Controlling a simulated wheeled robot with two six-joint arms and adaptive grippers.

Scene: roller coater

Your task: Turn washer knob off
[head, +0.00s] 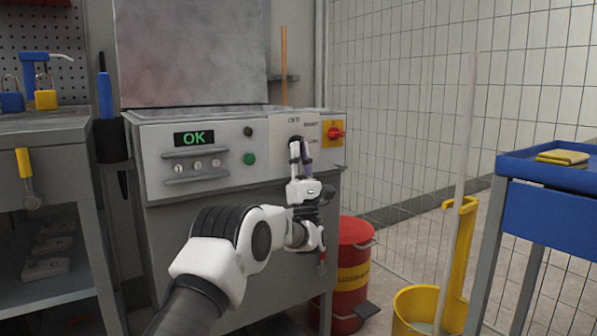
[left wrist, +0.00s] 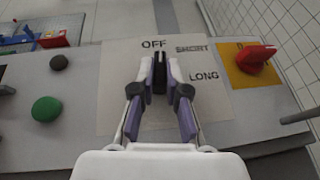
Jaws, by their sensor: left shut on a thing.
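The washer knob (left wrist: 159,72) is a dark, narrow piece between my fingertips in the left wrist view, mostly hidden by the fingers. It lines up with the word OFF just above it. SHORT and LONG are printed to its right on the pale label plate (left wrist: 113,85). My left gripper (head: 300,150) reaches the front panel of the machine (head: 230,185) in the head view. In the left wrist view its fingers (left wrist: 160,78) are closed on the knob from both sides. My right gripper is in neither view.
A red switch (left wrist: 257,55) on a yellow plate sits right of the label plate. A green button (left wrist: 47,109) and a dark button (left wrist: 59,62) are to its left. The display (head: 194,138) reads OK. A red bin (head: 353,270) stands below the panel's right end.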

